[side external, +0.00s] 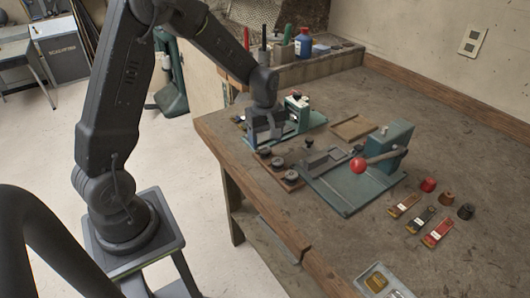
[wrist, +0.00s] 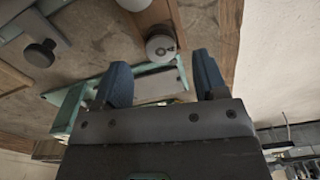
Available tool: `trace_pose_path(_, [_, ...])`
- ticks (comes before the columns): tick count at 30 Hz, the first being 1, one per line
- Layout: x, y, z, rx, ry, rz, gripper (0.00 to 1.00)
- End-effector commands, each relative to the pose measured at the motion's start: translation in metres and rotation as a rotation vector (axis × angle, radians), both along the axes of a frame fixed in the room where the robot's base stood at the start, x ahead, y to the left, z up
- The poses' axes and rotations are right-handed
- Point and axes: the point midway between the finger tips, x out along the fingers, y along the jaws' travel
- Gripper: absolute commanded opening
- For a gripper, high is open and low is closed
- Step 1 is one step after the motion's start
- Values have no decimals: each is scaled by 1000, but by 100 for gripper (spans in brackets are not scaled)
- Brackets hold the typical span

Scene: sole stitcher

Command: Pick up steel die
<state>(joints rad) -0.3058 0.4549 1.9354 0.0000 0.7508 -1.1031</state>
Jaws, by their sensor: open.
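A round steel die (wrist: 161,47) with a pale top and dark marks shows in the wrist view, just beyond and between my fingertips and apart from them. In the side external view, several round dark pieces sit on a wooden board (side external: 293,184) below my gripper; the nearest to my gripper is a round piece (side external: 264,153). I cannot tell for sure which is the marked die. My gripper (side external: 265,141) is open with nothing between its blue fingers; it also shows in the wrist view (wrist: 161,78). It hangs above the left edge of the bench.
A green press (side external: 392,143) with a red-ball lever (side external: 357,165) stands right of the board. A smaller green device (side external: 297,108) is close behind my gripper. A wooden tray (side external: 353,128) lies farther back. Several colored strips and knobs lie at the right.

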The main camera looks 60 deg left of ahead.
Motion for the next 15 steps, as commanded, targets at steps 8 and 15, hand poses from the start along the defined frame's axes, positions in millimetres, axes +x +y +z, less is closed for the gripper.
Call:
trace_pose_path(8, [-2, -2, -37, -1, 2, 0, 66])
trace_pose_path(15, [-1, -2, -39, 0, 0, 0, 66])
